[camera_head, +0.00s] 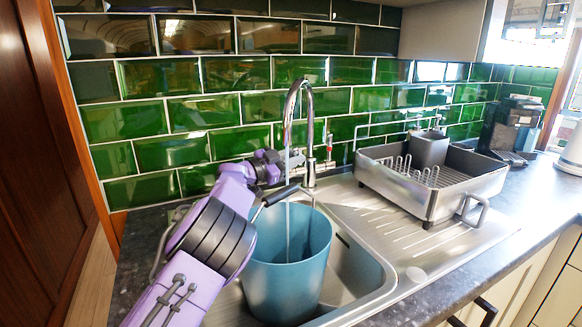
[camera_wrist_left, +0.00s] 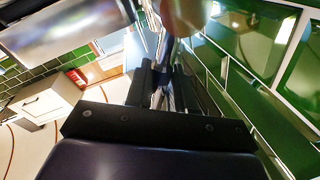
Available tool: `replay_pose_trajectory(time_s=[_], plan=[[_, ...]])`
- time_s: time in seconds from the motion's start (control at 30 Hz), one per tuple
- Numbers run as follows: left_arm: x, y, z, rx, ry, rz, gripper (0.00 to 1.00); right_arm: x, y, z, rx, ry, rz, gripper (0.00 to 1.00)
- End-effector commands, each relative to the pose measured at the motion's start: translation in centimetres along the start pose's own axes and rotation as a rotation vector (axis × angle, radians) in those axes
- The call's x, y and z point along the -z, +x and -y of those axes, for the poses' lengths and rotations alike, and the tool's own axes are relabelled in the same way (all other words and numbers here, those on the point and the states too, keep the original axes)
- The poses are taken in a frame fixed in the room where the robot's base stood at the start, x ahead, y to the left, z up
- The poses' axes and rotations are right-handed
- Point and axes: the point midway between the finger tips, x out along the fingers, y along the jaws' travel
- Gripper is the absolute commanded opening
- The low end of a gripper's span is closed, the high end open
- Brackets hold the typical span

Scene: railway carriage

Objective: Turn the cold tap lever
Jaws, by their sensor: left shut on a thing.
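The chrome tap (camera_head: 310,130) rises behind the sink, with a curved spout over the blue bucket (camera_head: 290,262). A thin stream of water (camera_head: 288,232) runs from the spout into the bucket. My left gripper (camera_head: 284,165) reaches in from the left to the left side of the tap body. In the left wrist view my left gripper (camera_wrist_left: 163,88) has its dark fingers closed around a narrow chrome piece, which appears to be the cold tap lever (camera_wrist_left: 161,98). The fingers hide most of the lever. A lever with a red mark (camera_head: 329,143) stands at the tap's right. My right gripper is out of view.
The bucket stands in the steel sink (camera_head: 368,282). A dish rack (camera_head: 440,180) with a grey holder (camera_head: 428,148) sits on the drainboard at right. A coffee machine (camera_head: 512,125) stands farther right. Green tiles (camera_head: 165,150) line the wall close behind the tap.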

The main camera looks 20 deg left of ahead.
Motion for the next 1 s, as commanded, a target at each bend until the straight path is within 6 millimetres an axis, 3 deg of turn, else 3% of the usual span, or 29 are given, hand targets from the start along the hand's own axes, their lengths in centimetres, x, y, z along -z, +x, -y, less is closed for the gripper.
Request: replay_pose_trajectory(time_s=[0.33,0.37,0.4,0.73,1.0], plan=[[-0.1,0.0,-0.2,-0.002,0.022,-0.002,0.0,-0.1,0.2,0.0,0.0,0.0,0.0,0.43],[-0.1,0.0,-0.2,-0.002,0.022,-0.002,0.29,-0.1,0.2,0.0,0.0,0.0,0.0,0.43],[-0.1,0.0,-0.2,-0.002,0.022,-0.002,0.39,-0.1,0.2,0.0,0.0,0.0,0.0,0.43],[0.2,0.0,0.1,-0.002,0.006,0.001,0.39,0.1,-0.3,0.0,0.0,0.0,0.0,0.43],[0.6,0.5,2.4,-0.002,-0.279,0.058,0.39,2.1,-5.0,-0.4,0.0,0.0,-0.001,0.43]])
